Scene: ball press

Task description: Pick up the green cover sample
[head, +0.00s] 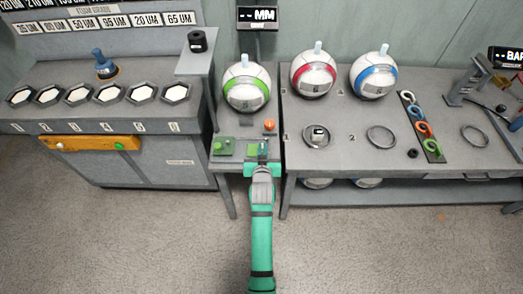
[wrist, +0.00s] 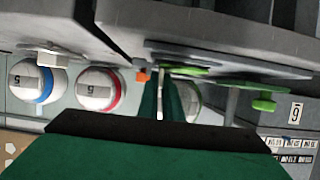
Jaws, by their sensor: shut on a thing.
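A flat green cover sample (head: 250,151) is at the front of the narrow middle stand, beside my fingertips. In the wrist view a thin green piece (wrist: 197,71) shows edge-on at the fingertips. My gripper (head: 263,151) points away from me over the stand and is shut on this piece. In the wrist view the dark green fingers (wrist: 164,84) are close together, and the fingers hide part of the piece. Whether it is clear of the stand I cannot tell. Another green piece (head: 223,147) with a small knob lies to the left.
A green-banded ball (head: 247,87) sits farther back on the stand. The right table (head: 350,158) has red and blue balls, rings and colored hooks.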

